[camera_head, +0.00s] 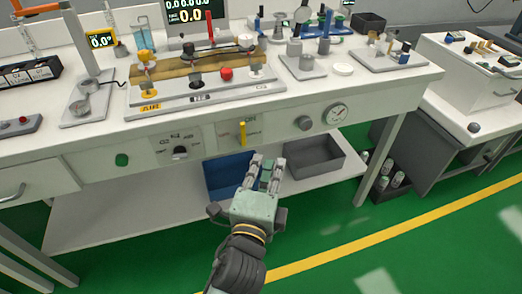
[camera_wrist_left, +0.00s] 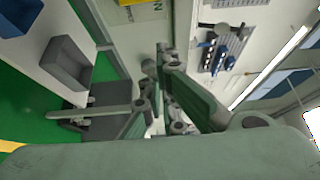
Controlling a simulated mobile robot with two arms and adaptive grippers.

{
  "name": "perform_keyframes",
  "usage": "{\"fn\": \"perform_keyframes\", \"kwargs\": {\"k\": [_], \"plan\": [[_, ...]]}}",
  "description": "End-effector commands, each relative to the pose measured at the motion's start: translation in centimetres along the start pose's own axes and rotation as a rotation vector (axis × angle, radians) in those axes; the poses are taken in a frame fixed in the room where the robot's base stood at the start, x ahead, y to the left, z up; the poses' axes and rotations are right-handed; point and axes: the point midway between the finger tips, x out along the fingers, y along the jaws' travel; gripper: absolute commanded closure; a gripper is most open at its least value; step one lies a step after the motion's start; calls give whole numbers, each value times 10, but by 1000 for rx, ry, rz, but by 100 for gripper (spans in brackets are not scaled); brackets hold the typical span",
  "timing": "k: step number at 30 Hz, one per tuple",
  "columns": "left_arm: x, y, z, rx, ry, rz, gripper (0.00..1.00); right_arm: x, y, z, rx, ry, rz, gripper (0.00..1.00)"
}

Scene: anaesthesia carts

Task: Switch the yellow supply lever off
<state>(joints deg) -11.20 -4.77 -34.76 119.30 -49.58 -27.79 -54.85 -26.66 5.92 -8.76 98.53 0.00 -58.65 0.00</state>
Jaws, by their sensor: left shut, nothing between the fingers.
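The yellow supply lever (camera_head: 243,132) is on the front panel of the white bench in the head view. It stands upright, with lettering that looks like ON beside its top. My left gripper (camera_head: 267,163) is below and slightly right of the lever, in front of the bench, apart from it. Its fingers are shut with nothing between them. In the left wrist view the fingertips (camera_wrist_left: 165,52) point toward the panel, where a yellow patch (camera_wrist_left: 138,3) shows at the top edge; I cannot tell whether it is the lever. My right gripper is in neither view.
The front panel also holds a dark rotary knob (camera_head: 180,152), a green button (camera_head: 122,160), a grey knob (camera_head: 305,123) and a round gauge (camera_head: 336,114). A blue bin (camera_head: 227,176) and a grey bin (camera_head: 314,156) sit on the shelf below. Equipment crowds the benchtop.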

Motion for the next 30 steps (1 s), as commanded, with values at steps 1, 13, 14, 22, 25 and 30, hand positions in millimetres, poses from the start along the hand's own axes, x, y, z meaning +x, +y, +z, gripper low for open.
{"fn": "perform_keyframes", "kwargs": {"k": [1,13,14,22,25,30], "plan": [[0,-2,0,2,-1,-4,100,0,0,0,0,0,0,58],[6,-2,0,1,-1,-4,100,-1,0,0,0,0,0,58],[9,-2,0,1,-1,-5,100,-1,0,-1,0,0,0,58],[59,-2,0,2,-2,-4,100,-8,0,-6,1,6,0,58],[81,-2,0,0,-1,-4,100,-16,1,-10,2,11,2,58],[97,-1,12,4,-2,-2,100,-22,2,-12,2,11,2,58]]}}
